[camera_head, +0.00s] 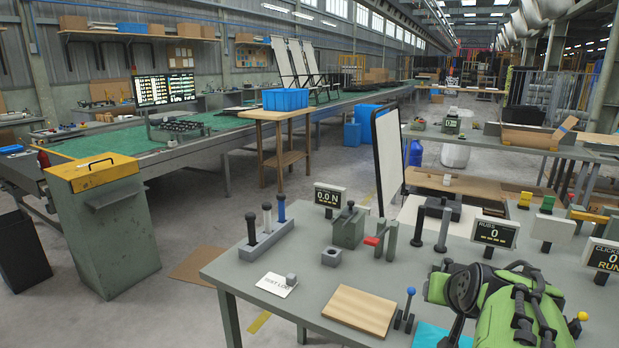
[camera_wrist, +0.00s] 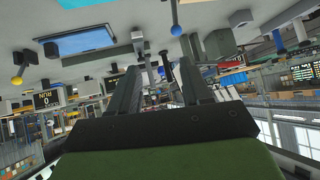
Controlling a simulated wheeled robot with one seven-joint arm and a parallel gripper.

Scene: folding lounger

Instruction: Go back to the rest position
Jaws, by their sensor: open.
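My gripper (camera_wrist: 157,68) shows in the wrist view with its two dark fingers apart and nothing visible between them. The wrist view is upside down, with the grey bench top along its upper part. My green and black arm (camera_head: 510,305) is folded over the front right of the bench (camera_head: 300,270) in the head view. My fingertips cannot be made out clearly there.
On the bench are a wooden board (camera_head: 360,311), a block with several upright pegs (camera_head: 266,236), a blue-knobbed lever (camera_head: 406,312), a force display (camera_head: 329,197) and a RUBS display (camera_head: 495,233). A green-grey cabinet (camera_head: 112,235) stands left.

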